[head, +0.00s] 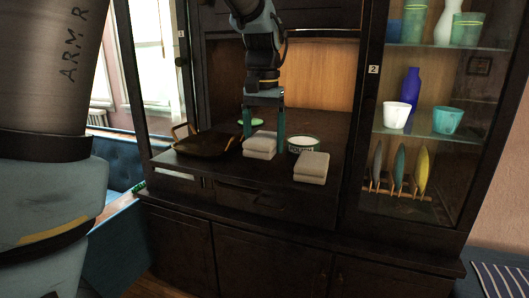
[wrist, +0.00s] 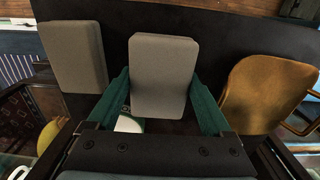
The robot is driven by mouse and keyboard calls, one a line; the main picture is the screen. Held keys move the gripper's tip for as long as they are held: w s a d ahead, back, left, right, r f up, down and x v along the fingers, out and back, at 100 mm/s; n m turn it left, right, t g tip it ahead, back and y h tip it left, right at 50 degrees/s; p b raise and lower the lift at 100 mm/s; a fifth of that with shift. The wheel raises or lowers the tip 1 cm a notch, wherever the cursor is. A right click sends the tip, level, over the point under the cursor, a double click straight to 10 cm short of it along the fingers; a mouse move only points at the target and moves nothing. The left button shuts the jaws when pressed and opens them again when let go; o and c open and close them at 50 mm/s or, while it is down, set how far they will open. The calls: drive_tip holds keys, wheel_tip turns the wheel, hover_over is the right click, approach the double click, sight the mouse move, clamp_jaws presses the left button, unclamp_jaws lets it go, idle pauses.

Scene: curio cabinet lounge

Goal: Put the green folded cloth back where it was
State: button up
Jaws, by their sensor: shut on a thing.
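My gripper (wrist: 162,103) is shut on a folded cloth (wrist: 163,75), with one green finger along each side. This cloth looks pale grey, not green; it also shows in the head view (head: 260,145), over the cabinet's dark worktop. I cannot tell whether it touches the worktop. A second pale folded cloth (head: 311,167) lies at the worktop's front right, and at the left in the wrist view (wrist: 75,55). I see no folded cloth that is clearly green. A flat light-green thing (head: 256,121) lies behind the gripper, partly hidden.
A round green-and-white tin (head: 303,145) stands between the cloths, toward the back. A brown tray with handles (head: 203,145) is on the left. Glass shelves at the right hold cups (head: 396,114), a blue vase (head: 409,87) and a rack of plates (head: 399,168). The worktop's front edge is near.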

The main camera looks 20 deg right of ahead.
sight(264, 137)
drive_tip(key=shift+f, duration=1.65)
drive_tip(key=shift+f, duration=0.1)
drive_tip(key=o, duration=1.2)
wheel_tip(264, 137, up, 12)
drive_tip(key=shift+r+b, duration=0.15)
drive_tip(key=shift+b, duration=0.2)
